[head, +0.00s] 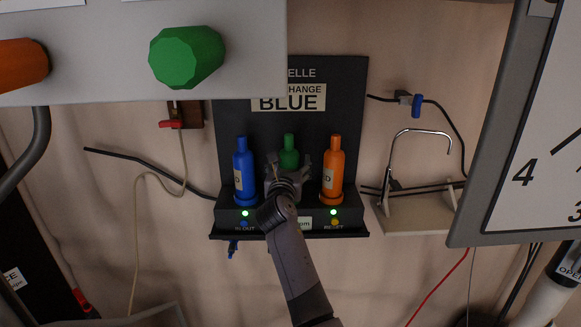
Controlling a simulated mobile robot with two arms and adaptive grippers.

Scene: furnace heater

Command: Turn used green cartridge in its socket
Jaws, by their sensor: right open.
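The green cartridge (289,143) stands upright in the middle socket of the black holder (347,100) on the wall. Its lower part is hidden behind my right gripper (288,165). My right gripper is open, with its fingers at the cartridge's lower body; I cannot tell whether they touch it. My right arm reaches up from the bottom of the head view. A blue cartridge (243,168) stands to the left and an orange cartridge (333,170) to the right, both upright. My left gripper is not in view.
A label on the holder reads "CHANGE BLUE". A green knob (187,57) on a grey panel (255,40) hangs at upper left. A large clock-like dial (535,150) is at right.

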